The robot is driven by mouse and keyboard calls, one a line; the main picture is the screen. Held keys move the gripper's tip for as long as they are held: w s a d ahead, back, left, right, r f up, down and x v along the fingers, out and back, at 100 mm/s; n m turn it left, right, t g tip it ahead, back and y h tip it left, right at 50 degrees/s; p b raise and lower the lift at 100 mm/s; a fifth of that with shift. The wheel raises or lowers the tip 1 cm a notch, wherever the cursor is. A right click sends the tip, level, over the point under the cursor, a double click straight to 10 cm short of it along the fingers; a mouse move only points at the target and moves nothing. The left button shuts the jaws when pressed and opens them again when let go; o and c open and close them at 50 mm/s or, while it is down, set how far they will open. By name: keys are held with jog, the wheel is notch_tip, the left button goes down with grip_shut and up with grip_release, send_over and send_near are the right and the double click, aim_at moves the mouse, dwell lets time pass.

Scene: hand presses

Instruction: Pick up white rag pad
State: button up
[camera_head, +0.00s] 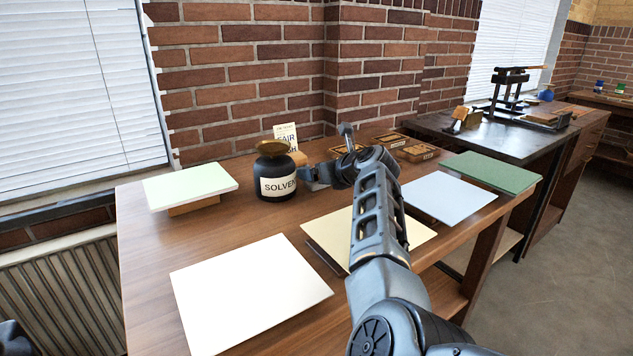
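A flat white pad (248,290) lies on the wooden table at the front left, close to the front edge; it is the plainest white of the pads and matches the white rag pad. My arm reaches across the table from the bottom of the view. My gripper (318,176) is at the far end of the arm, beside the right side of the solvent jar, behind and to the right of the white pad and well apart from it. The gripper is small and partly hidden by the arm, so its opening does not show.
The black solvent jar (274,172) stands close left of my gripper. Pads in pale green (190,185), cream (335,232), light blue (449,196) and dark green (490,172) lie around. Wooden boxes (416,153) and a card (286,134) stand behind. Bare tabletop (145,250) lies left.

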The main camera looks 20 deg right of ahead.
jog(key=shift+x, duration=0.75)
jog(key=shift+c, duration=0.4)
jog(key=c, duration=1)
